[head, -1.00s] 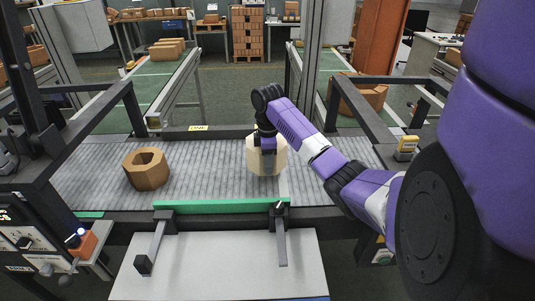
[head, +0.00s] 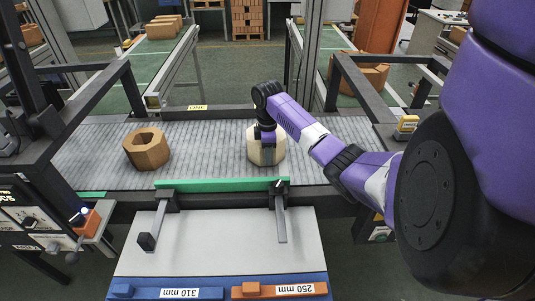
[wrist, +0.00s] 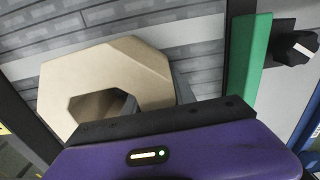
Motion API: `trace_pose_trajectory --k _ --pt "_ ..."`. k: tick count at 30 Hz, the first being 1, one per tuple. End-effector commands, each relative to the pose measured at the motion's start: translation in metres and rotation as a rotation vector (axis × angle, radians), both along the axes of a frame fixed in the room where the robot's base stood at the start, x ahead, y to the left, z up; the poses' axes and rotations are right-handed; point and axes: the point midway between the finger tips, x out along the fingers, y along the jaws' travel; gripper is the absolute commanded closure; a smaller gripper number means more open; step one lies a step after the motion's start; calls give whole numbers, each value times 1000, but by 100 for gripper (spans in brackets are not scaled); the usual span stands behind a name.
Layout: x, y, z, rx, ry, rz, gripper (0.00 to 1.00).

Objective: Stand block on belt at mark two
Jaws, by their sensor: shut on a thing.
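A cream block (head: 252,147) with a many-sided hole is at the right-middle of the grey ribbed belt (head: 205,150), partly hidden by my gripper (head: 266,148). In the wrist view the cream block (wrist: 75,80) shows its flat face and hole. My gripper (wrist: 157,98) is shut on its wall, with one finger at the hole and one outside. I cannot tell whether the block touches the belt. A yellow label (head: 198,107), apparently reading "ONE", sits on the belt's far edge. No mark two is readable; my arm covers part of the far edge.
A brown block (head: 146,149) with a similar hole stands on the belt to the left. A green bar (head: 222,184) runs along the near edge; it also shows in the wrist view (wrist: 248,65). Dark frames flank the belt. Blue and orange bars labelled 310 mm (head: 180,293) and 250 mm (head: 280,290) lie in front.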

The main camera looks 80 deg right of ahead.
Motion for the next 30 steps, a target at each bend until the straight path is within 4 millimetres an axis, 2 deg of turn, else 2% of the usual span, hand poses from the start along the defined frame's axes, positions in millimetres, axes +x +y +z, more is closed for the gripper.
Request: trace_pose_trajectory --k 2,3,5,6,14,19,23,30 --pt "1 -1 0 -4 -3 0 100" --pt "0 0 -2 0 0 0 60" --pt "0 0 -2 1 0 0 49" --pt "0 0 -2 1 0 0 46" --pt "0 0 -2 0 0 0 46" --pt "1 0 8 -1 -1 1 46" --pt "1 0 28 -2 -3 1 46" --pt "1 -1 80 -3 -2 0 46"
